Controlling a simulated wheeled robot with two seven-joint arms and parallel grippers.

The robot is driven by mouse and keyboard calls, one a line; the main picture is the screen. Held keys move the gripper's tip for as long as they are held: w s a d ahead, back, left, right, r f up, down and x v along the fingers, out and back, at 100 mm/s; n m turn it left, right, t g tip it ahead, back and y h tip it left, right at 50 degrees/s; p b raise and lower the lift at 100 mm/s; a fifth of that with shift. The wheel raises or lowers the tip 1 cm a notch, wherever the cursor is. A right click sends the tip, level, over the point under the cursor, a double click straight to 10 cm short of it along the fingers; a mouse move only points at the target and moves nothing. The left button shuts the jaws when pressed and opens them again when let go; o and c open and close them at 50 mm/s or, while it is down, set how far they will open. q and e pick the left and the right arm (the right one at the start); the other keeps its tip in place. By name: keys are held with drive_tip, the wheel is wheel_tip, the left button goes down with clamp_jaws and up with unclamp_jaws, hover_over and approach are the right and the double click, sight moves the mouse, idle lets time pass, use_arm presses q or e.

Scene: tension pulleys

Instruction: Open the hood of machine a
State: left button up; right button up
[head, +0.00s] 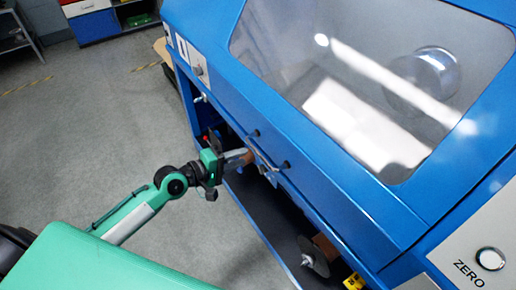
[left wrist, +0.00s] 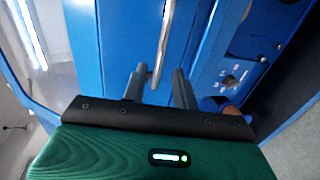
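Machine a is a large blue machine with a sloped hood (head: 310,130) that has a clear window (head: 370,75). The hood is shut. A metal bar handle (head: 266,158) sits on the hood's lower front edge, and it also shows in the left wrist view (left wrist: 164,38). My left gripper (head: 245,155) is at the handle. In the left wrist view its two fingers (left wrist: 160,80) are spread, with the lower end of the bar between them and gaps visible. Whether a finger touches the bar is unclear. My right gripper is out of view.
Below the hood is a dark open bay with a round disc part (head: 313,257) and a yellow piece (head: 353,282). A panel with a ZERO button (head: 490,259) is at lower right. Grey floor (head: 85,130) is clear at left. A cabinet (head: 95,20) stands at the back.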

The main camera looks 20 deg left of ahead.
sight(256, 152)
use_arm(q)
drive_tip(key=p+x, duration=0.1)
drive_tip(key=x, duration=0.6)
drive_tip(key=shift+c, duration=0.2)
clamp_jaws()
